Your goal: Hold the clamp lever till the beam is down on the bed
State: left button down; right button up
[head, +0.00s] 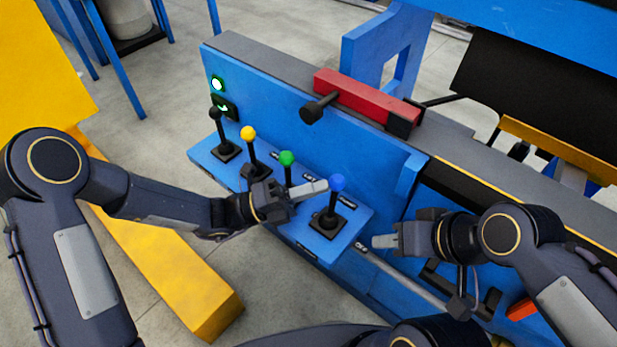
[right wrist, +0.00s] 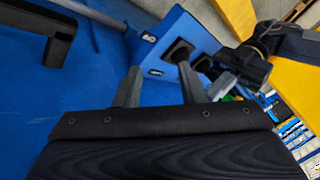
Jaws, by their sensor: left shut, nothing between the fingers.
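A blue control shelf (head: 294,232) carries levers with a black knob (head: 215,113), a yellow knob (head: 248,132), a green knob (head: 287,158) and a blue knob (head: 338,182). Their small labels are too blurred to tell which is the clamp lever. My left gripper (head: 322,187) is shut and empty between the green and blue levers, its tips close to the blue lever; contact cannot be told. My right gripper (head: 378,241) is right of the shelf; its fingers stand apart and empty in the right wrist view (right wrist: 158,88). I cannot tell which part is the beam, or its height above the bed.
A red block (head: 365,98) with a black knob lies along the machine's grey top edge. A green lamp (head: 217,84) glows on the blue panel. A grey rod (head: 405,275) runs below my right gripper. A yellow beam (head: 200,300) lies at lower left.

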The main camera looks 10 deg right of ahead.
pick_arm(q)
jog(key=shift+w+d, duration=0.15)
jog(key=shift+d, duration=0.05)
pick_arm(e)
jog(key=shift+r, duration=0.65)
dwell(1.1)
dwell(0.8)
